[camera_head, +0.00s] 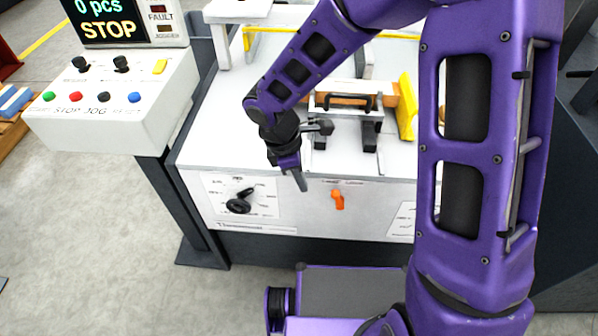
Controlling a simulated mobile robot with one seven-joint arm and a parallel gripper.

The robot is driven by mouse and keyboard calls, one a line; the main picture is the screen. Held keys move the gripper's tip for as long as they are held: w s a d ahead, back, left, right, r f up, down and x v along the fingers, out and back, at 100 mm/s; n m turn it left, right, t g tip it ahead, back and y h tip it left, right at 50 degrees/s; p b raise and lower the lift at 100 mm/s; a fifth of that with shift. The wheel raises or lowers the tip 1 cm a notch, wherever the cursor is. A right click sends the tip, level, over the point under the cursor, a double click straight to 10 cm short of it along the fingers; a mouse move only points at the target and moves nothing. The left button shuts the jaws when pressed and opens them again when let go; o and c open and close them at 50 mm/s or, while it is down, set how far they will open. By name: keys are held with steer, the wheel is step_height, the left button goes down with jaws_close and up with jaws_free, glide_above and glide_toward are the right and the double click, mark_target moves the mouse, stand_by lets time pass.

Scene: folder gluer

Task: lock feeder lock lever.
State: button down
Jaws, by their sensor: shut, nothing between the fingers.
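The feeder lock lever is a small orange lever (338,199) on the grey front panel of the machine (310,222), under a small printed label. Its handle hangs down, slightly tilted. My gripper (301,186) is shut and empty, pointing down in front of the panel. Its fingertips are to the left of the lever, a little higher, and appear apart from it. How far the fingertips are from the panel in depth I cannot tell.
A black rotary knob (240,205) with a dial is on the panel at left. A control box (115,95) with colored buttons and a screen (105,20) reading STOP stands farther left. A black handle (342,102) and yellow guide (407,105) sit on the machine top.

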mark_target(338, 198)
steer(key=d+f, duration=0.3)
steer(key=shift+w+d+f, duration=0.2)
steer(key=shift+d+f, duration=0.05)
steer(key=shift+d, duration=0.05)
steer(key=shift+w+d, duration=0.1)
steer(key=shift+d, duration=0.5)
steer(key=shift+r, duration=0.15)
